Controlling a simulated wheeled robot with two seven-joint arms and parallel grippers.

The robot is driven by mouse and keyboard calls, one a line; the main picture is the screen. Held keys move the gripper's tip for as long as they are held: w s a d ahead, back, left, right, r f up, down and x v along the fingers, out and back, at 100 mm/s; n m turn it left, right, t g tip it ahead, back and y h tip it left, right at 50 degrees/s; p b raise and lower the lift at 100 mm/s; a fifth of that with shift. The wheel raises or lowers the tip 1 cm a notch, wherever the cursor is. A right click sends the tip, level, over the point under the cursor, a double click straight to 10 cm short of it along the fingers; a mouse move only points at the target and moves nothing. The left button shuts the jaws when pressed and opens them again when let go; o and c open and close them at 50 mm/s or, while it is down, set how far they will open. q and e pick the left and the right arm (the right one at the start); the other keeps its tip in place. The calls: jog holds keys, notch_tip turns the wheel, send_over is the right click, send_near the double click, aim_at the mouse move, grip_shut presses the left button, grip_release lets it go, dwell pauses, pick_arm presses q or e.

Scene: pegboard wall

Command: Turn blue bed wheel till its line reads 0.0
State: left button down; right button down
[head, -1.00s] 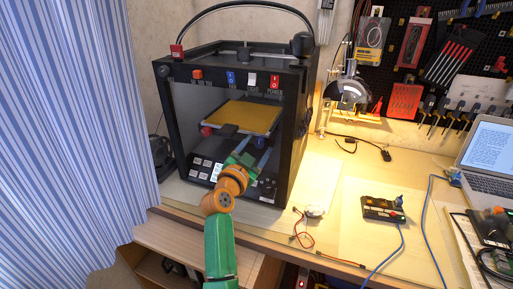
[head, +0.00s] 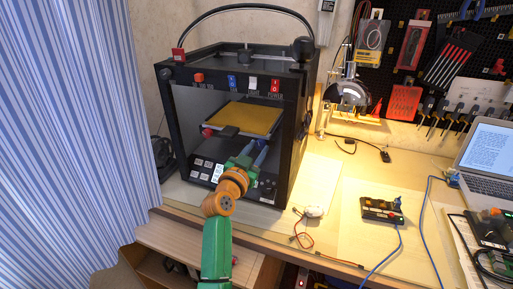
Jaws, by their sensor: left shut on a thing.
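The black box-framed 3D printer (head: 298,150) stands on the bench with its front open. Its yellow bed plate (head: 250,118) lies inside. A red wheel (head: 208,132) shows under the bed's left front corner. My left gripper (head: 258,152) reaches in from below, its green arm in front of the printer, and is shut on the blue bed wheel (head: 262,144) below the bed's right front. The jaws largely hide the wheel, and its line and scale are too small to read. My right gripper is out of view.
Printer front has a panel of white buttons (head: 207,170) at lower left and coloured switches along the top. The right frame post stands close to my gripper. A lamp, control box (head: 382,210), cables and laptop (head: 490,155) lie to the right.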

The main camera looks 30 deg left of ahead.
pick_arm(q)
jog(key=n+p, duration=0.1)
jog(key=n, duration=0.3)
jog(key=shift+r+n+p, duration=0.15)
jog(key=shift+n+p, duration=0.15)
jog(key=shift+p, duration=0.1)
jog(key=shift+n+p, duration=0.7)
jog(key=shift+n, duration=1.4)
jog(key=c, duration=0.9)
grip_release()
jog(key=o, duration=0.4)
jog(key=shift+w, duration=0.15)
jog(key=v, duration=0.7)
